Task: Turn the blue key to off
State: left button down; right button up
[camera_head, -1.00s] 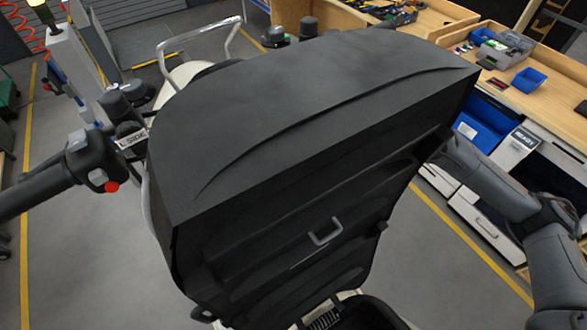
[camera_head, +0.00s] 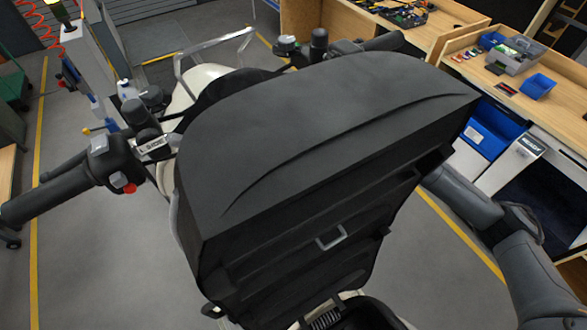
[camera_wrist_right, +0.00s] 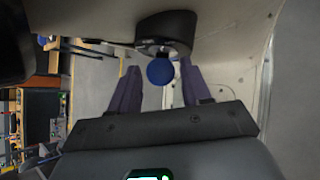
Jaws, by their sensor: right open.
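The blue key (camera_wrist_right: 160,72) shows in the right wrist view as a round blue head at a dark rounded lock housing (camera_wrist_right: 166,30). My right gripper (camera_wrist_right: 158,66) is open, with one finger on each side of the key's head. A gap shows on both sides, so the fingers appear apart from the key. In the head view the key and my right gripper are hidden behind the large black body of the vehicle (camera_head: 330,120); only my right arm shows at the right. My left gripper is in neither view.
A handlebar grip (camera_head: 50,197) with a red button sticks out at the left. Wooden workbenches (camera_head: 480,85) with a blue bin (camera_head: 537,86) and tools stand at the back right. A pale panel (camera_wrist_right: 235,40) lies close to the gripper. Grey floor is open at the left.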

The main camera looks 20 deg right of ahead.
jog(key=c, duration=0.6)
jog(key=o, duration=0.3)
jog(key=c, duration=0.4)
jog(key=shift+w+a+r+n+h+p, duration=0.1)
jog(key=shift+a+r+n+h+p, duration=0.15)
jog(key=shift+n+h+p, duration=0.4)
jog(key=shift+f+h+p, duration=0.15)
jog(key=shift+h+p, duration=0.2)
jog(key=shift+p, duration=0.2)
